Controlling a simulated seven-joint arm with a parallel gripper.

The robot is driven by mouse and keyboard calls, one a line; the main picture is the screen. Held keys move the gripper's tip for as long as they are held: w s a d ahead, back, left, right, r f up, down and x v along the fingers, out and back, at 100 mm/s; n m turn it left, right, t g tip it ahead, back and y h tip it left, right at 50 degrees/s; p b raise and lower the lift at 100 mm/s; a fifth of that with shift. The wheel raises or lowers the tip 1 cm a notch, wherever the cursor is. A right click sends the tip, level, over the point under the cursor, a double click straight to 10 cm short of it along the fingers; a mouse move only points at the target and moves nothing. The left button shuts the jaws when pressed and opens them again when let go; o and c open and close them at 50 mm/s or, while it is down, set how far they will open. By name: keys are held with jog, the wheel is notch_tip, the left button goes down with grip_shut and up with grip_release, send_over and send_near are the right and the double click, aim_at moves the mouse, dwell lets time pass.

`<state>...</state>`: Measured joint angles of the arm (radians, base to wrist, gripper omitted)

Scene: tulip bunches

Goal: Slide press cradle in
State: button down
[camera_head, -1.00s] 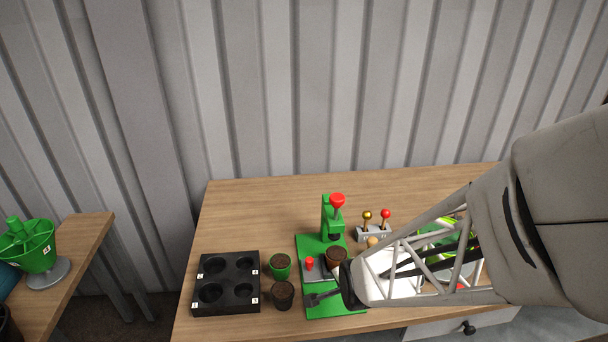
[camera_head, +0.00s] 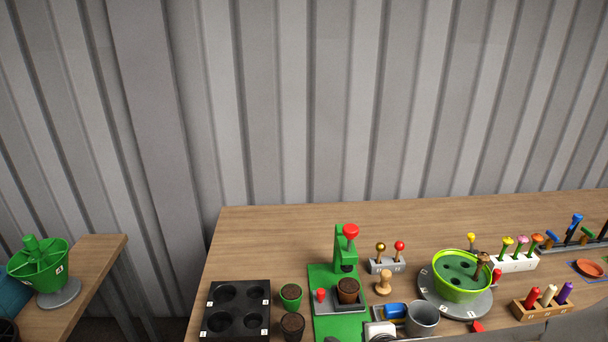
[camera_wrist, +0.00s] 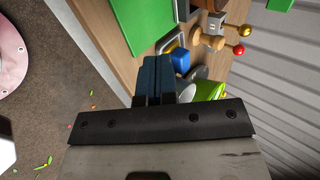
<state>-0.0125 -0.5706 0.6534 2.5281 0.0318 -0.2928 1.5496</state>
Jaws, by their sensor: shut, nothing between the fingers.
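The green press (camera_head: 345,250) has a red knob on top and a green base plate (camera_head: 340,327). The grey cradle (camera_head: 334,308) sits on that plate with a small red knob at its left and a brown soil-filled pot (camera_head: 348,289) in it. The pot shows below the press head; I cannot tell whether it is directly under it. In the wrist view my gripper (camera_wrist: 155,72) is shut and empty, with the green plate (camera_wrist: 140,22) just beyond its fingers. In the head view my gripper cannot be made out clearly.
Left of the press are a green pot (camera_head: 291,295), a dark pot (camera_head: 292,325) and a black four-hole tray (camera_head: 236,312). To the right stand a wooden stamp (camera_head: 384,284), a grey cup (camera_head: 422,319) and a lime-green bowl (camera_head: 463,276). The table's back strip is clear.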

aim_at(354, 300)
jog(key=shift+w+f, duration=0.1)
jog(key=shift+x, duration=4.7)
jog(key=shift+w+f, duration=0.1)
jog(key=shift+w, duration=2)
jog(key=shift+w, duration=2.45)
jog(key=shift+s, duration=0.1)
